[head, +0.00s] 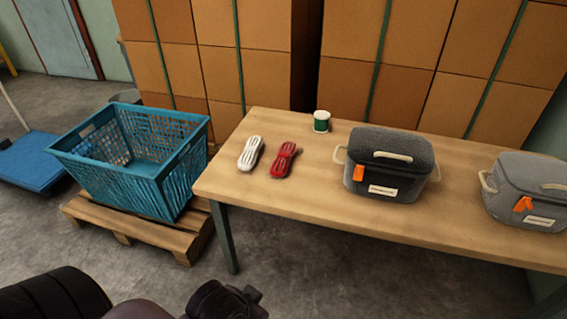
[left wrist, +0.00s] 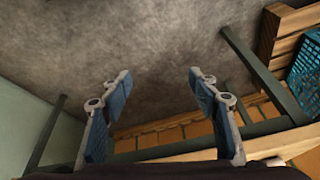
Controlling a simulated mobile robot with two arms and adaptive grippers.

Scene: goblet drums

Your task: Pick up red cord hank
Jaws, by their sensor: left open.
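The red cord hank (head: 284,160) lies on the left part of the wooden table (head: 330,207) in the head view. A white cord hank (head: 250,153) lies just to its left, a small gap apart. My left gripper (left wrist: 160,85) is open and empty in the left wrist view, with its two blue-padded fingers wide apart over bare floor. The hank does not show in that view. In the head view a dark part of my left arm (head: 222,302) shows at the bottom edge, below and in front of the table. My right gripper is not in view.
A green and white spool (head: 321,121) stands behind the hanks. A dark grey bag (head: 390,165) and a lighter grey bag (head: 527,192) stand to the right. A blue crate (head: 150,165) sits on a pallet (head: 150,234) left of the table. Stacked cartons (head: 265,50) rise behind.

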